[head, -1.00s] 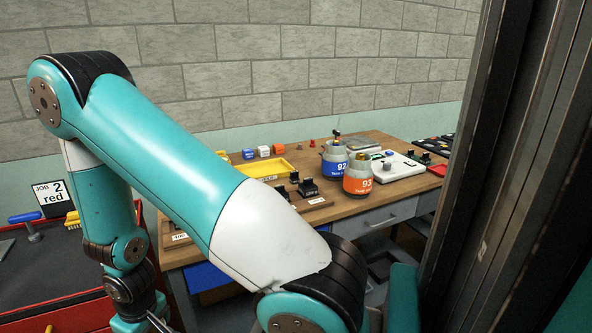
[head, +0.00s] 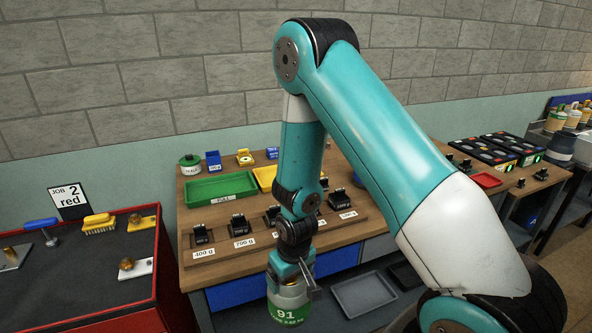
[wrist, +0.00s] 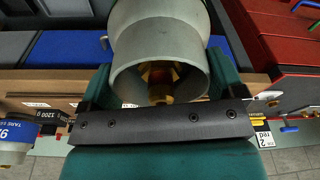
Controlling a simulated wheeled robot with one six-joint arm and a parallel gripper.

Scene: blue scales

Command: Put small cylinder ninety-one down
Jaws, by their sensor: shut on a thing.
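Small cylinder ninety-one (head: 288,303), grey with a green label, hangs upright below my gripper (head: 288,272) in front of the wooden bench. My gripper is shut on its upper part. In the wrist view the cylinder's wide grey collar (wrist: 158,82) fills the space between the fingers, with a brass-coloured part inside it.
The wooden bench (head: 222,262) carries a rack of black weights, a green tray (head: 222,190) and a yellow tray (head: 264,177). A red cabinet with a dark top (head: 85,272) stands left. A grey tray (head: 364,294) lies low beneath the bench. A blue-labelled cylinder (wrist: 12,150) shows in the wrist view.

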